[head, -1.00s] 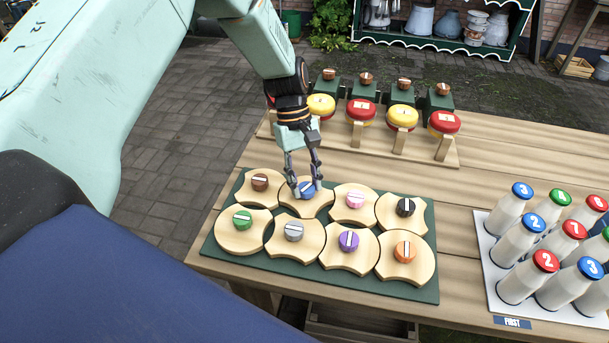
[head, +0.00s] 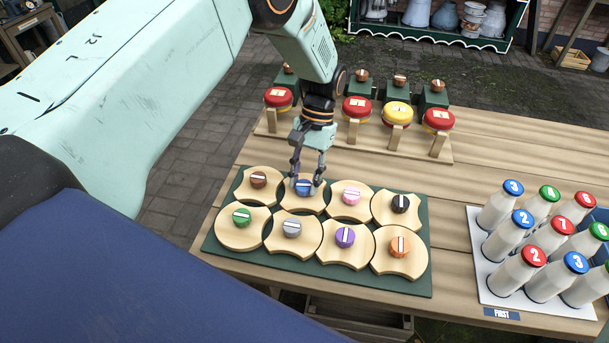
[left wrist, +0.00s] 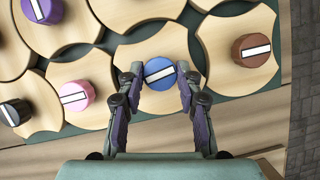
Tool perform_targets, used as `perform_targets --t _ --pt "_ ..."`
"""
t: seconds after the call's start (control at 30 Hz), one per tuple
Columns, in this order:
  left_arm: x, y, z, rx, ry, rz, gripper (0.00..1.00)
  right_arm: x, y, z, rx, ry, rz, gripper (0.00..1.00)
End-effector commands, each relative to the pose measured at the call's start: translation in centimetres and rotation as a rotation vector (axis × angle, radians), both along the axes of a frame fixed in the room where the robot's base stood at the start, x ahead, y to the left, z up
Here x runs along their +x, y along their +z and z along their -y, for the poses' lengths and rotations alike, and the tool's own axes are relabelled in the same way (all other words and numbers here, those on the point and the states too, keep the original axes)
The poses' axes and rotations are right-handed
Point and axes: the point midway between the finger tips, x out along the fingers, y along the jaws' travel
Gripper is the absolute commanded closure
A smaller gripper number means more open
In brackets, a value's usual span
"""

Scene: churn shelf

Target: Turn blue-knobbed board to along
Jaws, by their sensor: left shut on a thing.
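The blue-knobbed board (head: 307,207) is pale wood with a round blue knob (head: 303,187) bearing a white stripe. It sits second from the left in the far row of the dark green base (head: 222,245). My left gripper (head: 306,182) comes down over it, with its fingers shut on the blue knob. In the left wrist view the blue knob (left wrist: 160,73) is between my left fingertips (left wrist: 160,80), and its stripe is slightly tilted. The near side of the board is partly hidden by the fingers there. My right gripper is not in view.
Boards with brown (head: 258,179), pink (head: 351,196) and grey (head: 291,228) knobs lie close around it. Behind stands a rack (head: 440,155) with red and yellow round pieces. Capped bottles (head: 515,270) stand on a white tray at the right. Bare table lies between.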

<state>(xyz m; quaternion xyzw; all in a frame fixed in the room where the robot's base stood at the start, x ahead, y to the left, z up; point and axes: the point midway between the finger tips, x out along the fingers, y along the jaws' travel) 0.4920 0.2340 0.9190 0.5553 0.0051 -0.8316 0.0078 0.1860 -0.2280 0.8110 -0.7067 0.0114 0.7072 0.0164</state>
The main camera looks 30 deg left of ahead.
Motion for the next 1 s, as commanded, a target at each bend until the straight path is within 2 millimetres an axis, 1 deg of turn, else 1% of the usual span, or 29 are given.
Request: perform_targets --t 0.13,0.37,0.9,0.93,1.0 --pt "-0.02 0.12 0.06 0.001 -0.081 -0.001 0.97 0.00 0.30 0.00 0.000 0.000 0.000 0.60" --pt "0.01 0.09 0.09 0.001 -0.152 0.000 0.97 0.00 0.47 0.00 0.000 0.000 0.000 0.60" --pt "0.02 0.07 0.08 0.001 -0.175 0.000 0.97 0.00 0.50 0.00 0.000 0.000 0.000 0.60" --pt "0.02 0.07 0.08 0.001 -0.175 0.000 0.64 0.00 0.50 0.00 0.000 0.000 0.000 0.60" --pt "0.02 0.07 0.08 0.000 -0.174 0.000 0.58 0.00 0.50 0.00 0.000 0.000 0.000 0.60"
